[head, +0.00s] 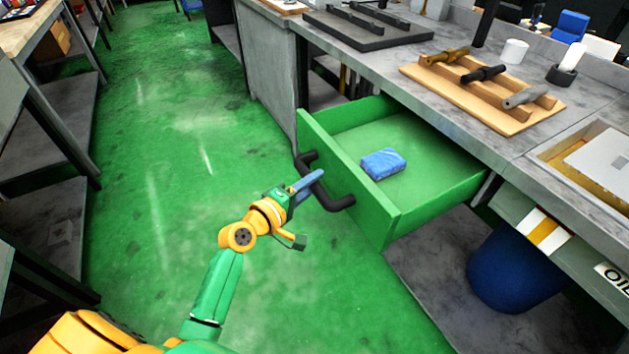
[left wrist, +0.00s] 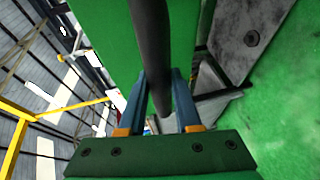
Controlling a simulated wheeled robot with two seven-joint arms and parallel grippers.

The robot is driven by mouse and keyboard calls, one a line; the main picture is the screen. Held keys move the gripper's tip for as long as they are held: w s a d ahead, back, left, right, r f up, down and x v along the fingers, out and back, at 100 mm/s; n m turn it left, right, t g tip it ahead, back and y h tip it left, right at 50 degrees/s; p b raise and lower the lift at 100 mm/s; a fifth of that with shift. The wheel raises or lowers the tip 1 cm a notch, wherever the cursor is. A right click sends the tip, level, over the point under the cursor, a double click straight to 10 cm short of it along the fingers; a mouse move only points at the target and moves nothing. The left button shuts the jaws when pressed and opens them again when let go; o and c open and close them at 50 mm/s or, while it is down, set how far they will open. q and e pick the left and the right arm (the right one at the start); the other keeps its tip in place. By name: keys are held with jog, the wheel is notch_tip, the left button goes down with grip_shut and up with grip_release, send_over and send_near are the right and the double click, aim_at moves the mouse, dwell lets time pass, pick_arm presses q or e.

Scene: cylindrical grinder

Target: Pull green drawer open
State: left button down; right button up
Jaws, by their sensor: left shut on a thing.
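The green drawer (head: 347,179) stands pulled out from under the grey workbench, with its inside in view. A blue block (head: 383,164) lies on the drawer floor. The black bar handle (head: 325,186) is on the drawer's front panel. My left gripper (head: 311,187) is at the handle, its blue fingers on it. In the left wrist view, the two blue fingers (left wrist: 166,98) stand on either side of the dark handle bar (left wrist: 152,45), with the green drawer front (left wrist: 112,45) behind. My right gripper is in neither view.
The workbench (head: 375,65) carries a wooden rack (head: 480,95) with several spindle-like parts. A dark blue bin (head: 512,270) stands below, right of the drawer. Shelving (head: 45,130) lines the left side. The green floor (head: 170,150) between is clear.

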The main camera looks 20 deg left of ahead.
pick_arm(q)
jog(key=c, duration=0.6)
grip_release()
jog(key=shift+a, duration=0.1)
jog(key=shift+s, duration=0.1)
jog(key=v, duration=0.7)
jog(key=shift+f, duration=0.1)
